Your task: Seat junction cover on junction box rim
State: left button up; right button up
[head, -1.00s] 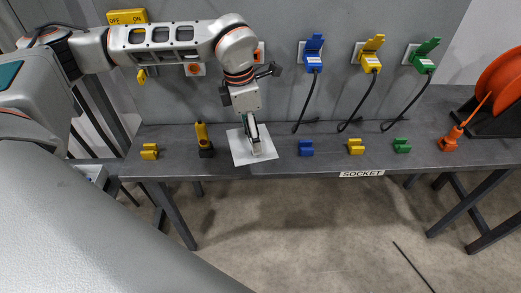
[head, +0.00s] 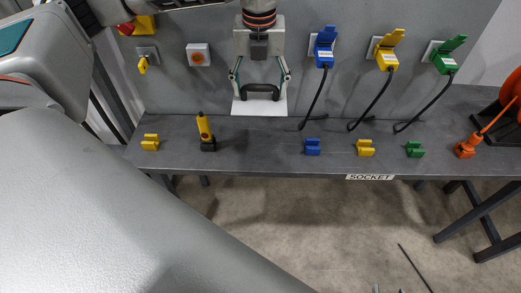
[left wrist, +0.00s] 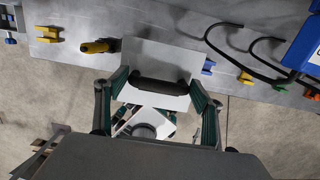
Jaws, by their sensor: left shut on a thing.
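The junction cover, a white square plate (head: 243,107) with a dark bar handle, is held in my left gripper (head: 260,90). The gripper's two fingers close on the handle from either side, and the plate hangs beneath them in front of the grey wall panel, seemingly above the bench's back edge. In the left wrist view the cover (left wrist: 152,56) shows with its handle (left wrist: 165,86) between the fingers. I cannot make out the junction box or its rim. My right gripper cannot be made out.
The bench (head: 270,150) carries yellow (head: 150,143), blue (head: 312,147), yellow (head: 365,148) and green (head: 414,149) clips, plus a yellow-and-black tool (head: 205,132). Cabled blue (head: 325,50), yellow (head: 389,58) and green (head: 446,62) plugs are on the wall. An orange cable end (head: 464,149) lies right.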

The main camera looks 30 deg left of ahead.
pick_arm(q)
notch_tip(320, 180, down, 16)
jog(key=shift+r+p, duration=0.1)
jog(key=shift+p, duration=0.2)
notch_tip(320, 180, down, 4)
jog(key=shift+r, duration=0.25)
jog(key=shift+f, duration=0.2)
jog(key=shift+f, duration=0.2)
jog(key=o, duration=1.1)
